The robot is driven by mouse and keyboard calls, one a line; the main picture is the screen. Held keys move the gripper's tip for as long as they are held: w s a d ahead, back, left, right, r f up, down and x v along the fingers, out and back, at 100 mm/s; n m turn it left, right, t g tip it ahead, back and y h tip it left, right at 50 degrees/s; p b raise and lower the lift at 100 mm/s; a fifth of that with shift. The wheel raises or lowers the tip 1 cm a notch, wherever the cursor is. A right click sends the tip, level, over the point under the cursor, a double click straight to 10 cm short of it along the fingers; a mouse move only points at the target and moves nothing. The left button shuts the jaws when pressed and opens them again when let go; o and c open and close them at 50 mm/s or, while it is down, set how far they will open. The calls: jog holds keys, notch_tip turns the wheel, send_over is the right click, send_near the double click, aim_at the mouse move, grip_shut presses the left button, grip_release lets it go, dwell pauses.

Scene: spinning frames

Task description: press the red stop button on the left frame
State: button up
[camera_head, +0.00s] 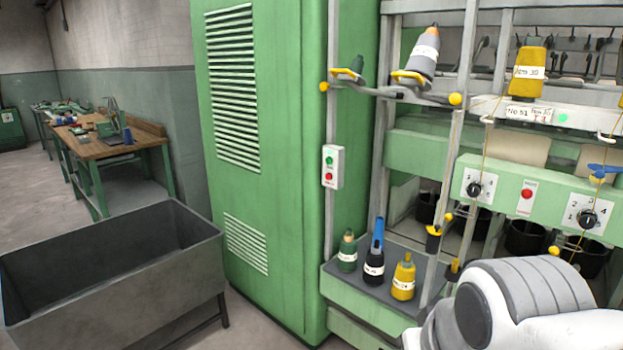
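A small white switch box (333,167) is fixed to the upright post at the left end of the spinning frame, beside the green cabinet. It carries a green button above and a red button (328,177) below. Another red button (527,194) sits on a white plate on the green rail to the right, between two black rotary knobs. I cannot read its label. White and grey links of my own arm fill the lower right corner, apart from both buttons in the picture. My gripper does not show.
A tall green cabinet (285,160) stands left of the frame. A grey metal bin (120,265) is at front left, a workbench (110,140) behind it. Bobbins, such as a yellow one (403,280), stand on the frame's lower shelf; rods and threads cross the frame's front.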

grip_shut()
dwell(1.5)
